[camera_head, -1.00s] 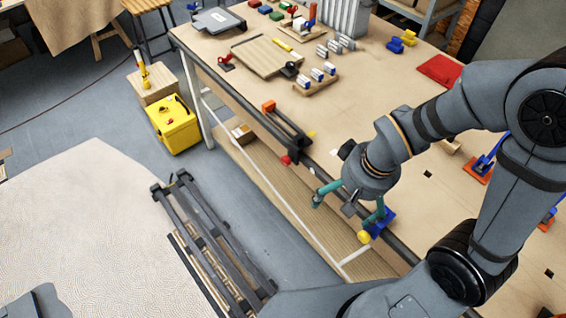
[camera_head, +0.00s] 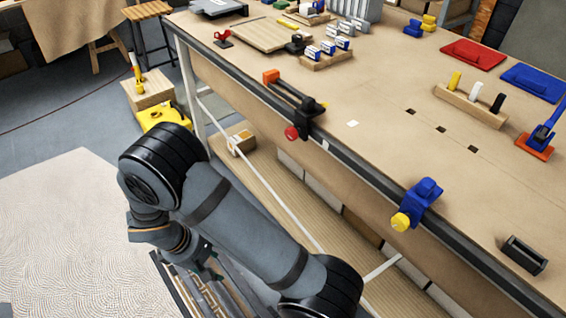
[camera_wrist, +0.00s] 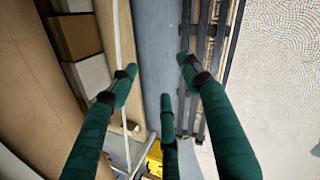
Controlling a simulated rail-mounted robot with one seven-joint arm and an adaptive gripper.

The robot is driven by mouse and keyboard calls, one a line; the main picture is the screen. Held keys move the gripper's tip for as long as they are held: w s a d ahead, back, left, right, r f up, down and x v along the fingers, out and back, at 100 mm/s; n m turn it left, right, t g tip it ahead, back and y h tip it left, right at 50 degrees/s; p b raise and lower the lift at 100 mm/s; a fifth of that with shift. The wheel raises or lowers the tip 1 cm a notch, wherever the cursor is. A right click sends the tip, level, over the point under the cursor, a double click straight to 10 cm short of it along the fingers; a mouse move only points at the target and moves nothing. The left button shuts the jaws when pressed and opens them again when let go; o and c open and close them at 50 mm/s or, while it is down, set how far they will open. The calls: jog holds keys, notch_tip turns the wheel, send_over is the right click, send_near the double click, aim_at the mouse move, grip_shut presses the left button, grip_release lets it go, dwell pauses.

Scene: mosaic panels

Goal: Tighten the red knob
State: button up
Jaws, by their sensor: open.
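In the head view the red knob (camera_head: 291,132) sticks out from the bench's front edge. It sits below a dark clamp with an orange end (camera_head: 290,101). A blue clamp with a yellow knob (camera_head: 400,221) is on the same edge, farther right. My gripper (camera_head: 212,262) hangs low in front of the bench, left of and below the red knob, and is apart from it. In the wrist view my gripper (camera_wrist: 158,85) shows several green fingers spread open with nothing between them. The red knob is not visible in the wrist view.
The workbench (camera_head: 380,110) has a low wooden shelf with boxes (camera_head: 240,141). A dark slatted rack (camera_head: 225,295) stands on the floor below my gripper. A yellow toolbox (camera_head: 163,116) stands behind my arm. Open floor separates the rack from the bench.

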jog(key=w+d+n+t+h, duration=0.3)
jog(key=w+d+h, duration=0.15)
jog(key=w, duration=0.55)
jog(key=n+t+h, duration=0.5)
jog(key=n+h, duration=0.2)
send_near(288, 136)
jog(key=p+x, duration=0.1)
jog(key=x, duration=0.7)
jog(key=shift+d+r, duration=0.2)
jog(key=shift+d, duration=0.1)
jog(key=shift+c, duration=0.7)
jog(key=c, duration=1)
